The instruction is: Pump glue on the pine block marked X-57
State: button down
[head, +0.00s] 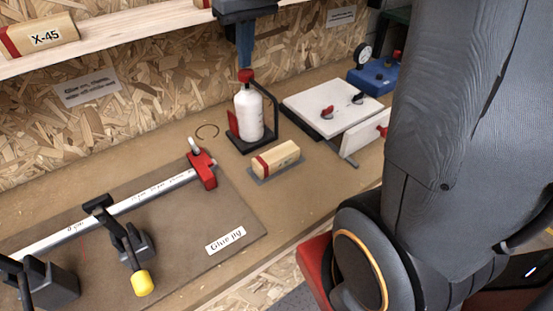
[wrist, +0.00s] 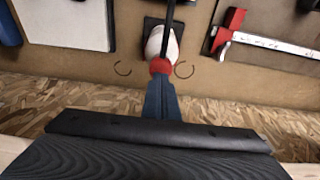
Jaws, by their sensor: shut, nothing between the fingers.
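The white glue bottle (head: 248,113) with a red cap (head: 246,76) stands upright in a black stand (head: 272,125) on the workbench. My gripper (head: 245,60) is shut and empty, pointing down just over the cap; I cannot tell whether it touches. In the wrist view my blue fingertips (wrist: 161,85) meet the red cap (wrist: 160,67) in the picture, with the bottle (wrist: 155,42) beyond. A pine block (head: 277,157) with a red band lies on a grey plate (head: 256,181) in front of the bottle. Its marking is too small to read, and it is not seen in the wrist view.
A block marked X-45 (head: 40,37) lies on the shelf (head: 120,27) above. The glue jig board (head: 215,210) with a clamp (head: 203,168) is at left. A white-topped fixture (head: 315,100) and a blue gauge device (head: 372,78) are at right.

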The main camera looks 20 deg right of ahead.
jog(key=shift+f, duration=0.1)
jog(key=shift+f, duration=0.35)
jog(key=shift+f+b, duration=0.3)
jog(key=shift+b, duration=0.05)
jog(key=shift+f, duration=0.65)
jog(key=shift+r, duration=0.15)
notch_tip(320, 180, up, 9)
jog(key=p, duration=0.7)
dwell(0.7)
